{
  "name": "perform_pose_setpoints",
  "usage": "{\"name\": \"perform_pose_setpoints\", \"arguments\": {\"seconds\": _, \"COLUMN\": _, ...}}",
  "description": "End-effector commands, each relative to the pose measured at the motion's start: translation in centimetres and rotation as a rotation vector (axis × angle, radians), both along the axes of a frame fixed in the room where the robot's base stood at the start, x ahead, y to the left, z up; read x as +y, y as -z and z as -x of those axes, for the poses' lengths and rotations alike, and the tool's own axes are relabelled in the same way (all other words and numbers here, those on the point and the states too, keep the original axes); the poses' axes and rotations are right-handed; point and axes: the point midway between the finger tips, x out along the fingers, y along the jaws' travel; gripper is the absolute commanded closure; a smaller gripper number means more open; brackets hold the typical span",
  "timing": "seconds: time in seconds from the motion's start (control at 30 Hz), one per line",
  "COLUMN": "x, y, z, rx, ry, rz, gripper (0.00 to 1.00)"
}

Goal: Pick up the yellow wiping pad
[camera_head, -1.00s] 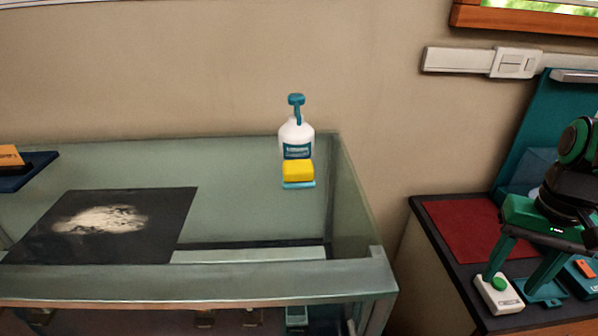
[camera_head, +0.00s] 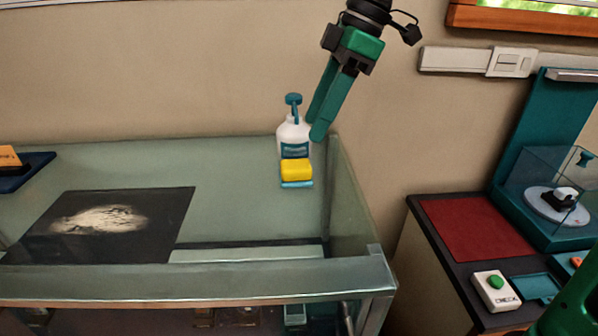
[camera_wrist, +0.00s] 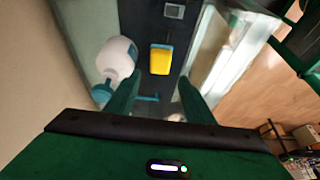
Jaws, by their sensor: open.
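The yellow wiping pad (camera_head: 296,170) lies on a small light-blue base at the right end of the glass case top, just in front of the white spray bottle (camera_head: 294,136). In the wrist view the pad (camera_wrist: 160,60) shows beyond and between the fingertips, with the bottle (camera_wrist: 116,58) to its left. My gripper (camera_head: 317,128) is above the right end of the case, pointing down, beside the bottle's right side in the picture. Its green fingers are apart and empty in the wrist view (camera_wrist: 155,88). Whether a finger touches the bottle I cannot tell.
A dark mat (camera_head: 105,225) with pale powder lies on the glass case (camera_head: 230,205) to the left. A dark-blue tray (camera_head: 28,170) is at the far left. A side table at right holds a red mat (camera_head: 475,228) and a green-button box (camera_head: 497,291). The wall is close behind.

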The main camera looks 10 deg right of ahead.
Motion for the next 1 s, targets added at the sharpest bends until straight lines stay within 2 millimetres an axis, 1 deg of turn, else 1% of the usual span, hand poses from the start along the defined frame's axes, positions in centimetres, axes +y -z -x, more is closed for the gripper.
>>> {"name": "perform_pose_setpoints", "arguments": {"seconds": 0.07, "x": 0.6, "y": -0.2, "z": 0.1, "rx": -0.010, "ry": -0.041, "rz": 0.000, "gripper": 0.52}}
{"name": "perform_pose_setpoints", "arguments": {"seconds": 0.17, "x": 1.0, "y": 0.3, "z": 0.2, "rx": -0.012, "ry": -0.059, "rz": -0.001, "gripper": 0.52}}
{"name": "perform_pose_setpoints", "arguments": {"seconds": 0.5, "x": 2.4, "y": 4.1, "z": 0.2, "rx": -0.010, "ry": -0.053, "rz": -0.001, "gripper": 0.52}}
{"name": "perform_pose_setpoints", "arguments": {"seconds": 0.73, "x": 2.7, "y": 5.4, "z": 0.1, "rx": -0.011, "ry": -0.051, "rz": 0.000, "gripper": 0.52}}
{"name": "perform_pose_setpoints", "arguments": {"seconds": 1.0, "x": 3.6, "y": 8.9, "z": -0.1, "rx": -0.010, "ry": -0.051, "rz": 0.000, "gripper": 0.52}}
